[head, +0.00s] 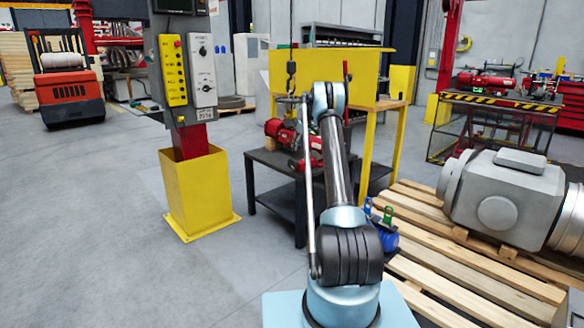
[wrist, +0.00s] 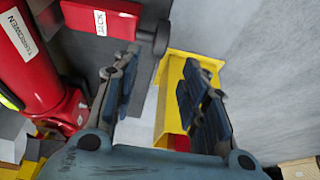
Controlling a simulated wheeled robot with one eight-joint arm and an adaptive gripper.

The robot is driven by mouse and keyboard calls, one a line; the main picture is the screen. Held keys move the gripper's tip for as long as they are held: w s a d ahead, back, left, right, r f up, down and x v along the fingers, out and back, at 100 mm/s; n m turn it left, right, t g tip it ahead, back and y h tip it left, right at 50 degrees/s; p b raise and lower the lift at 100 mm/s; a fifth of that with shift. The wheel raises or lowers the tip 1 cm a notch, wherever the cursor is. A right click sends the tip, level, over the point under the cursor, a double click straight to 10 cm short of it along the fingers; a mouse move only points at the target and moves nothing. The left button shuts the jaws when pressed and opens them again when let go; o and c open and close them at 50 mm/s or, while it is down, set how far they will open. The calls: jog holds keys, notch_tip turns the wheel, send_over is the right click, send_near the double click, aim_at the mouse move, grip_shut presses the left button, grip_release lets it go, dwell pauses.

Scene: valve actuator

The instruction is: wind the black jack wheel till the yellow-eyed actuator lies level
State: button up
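A red actuator (head: 282,132) rests on a black table (head: 270,160) in the head view, partly hidden behind my arm. In the wrist view the red actuator body (wrist: 35,50) fills the left side, with a white label and a bit of yellow at the left edge. A red box-shaped part (wrist: 105,18) with a white label is at the top. My gripper (wrist: 160,100) is open, with nothing between its fingers; the actuator is to its left. My gripper is hidden in the head view.
A chain hook (head: 291,75) hangs above the table by a yellow frame (head: 330,70). A yellow post base (head: 198,195) with a control panel stands left. A pallet (head: 430,250) bearing a large grey actuator (head: 500,195) is right.

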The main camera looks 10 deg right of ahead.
aim_at(292, 163)
jog(key=x, duration=1.5)
grip_shut()
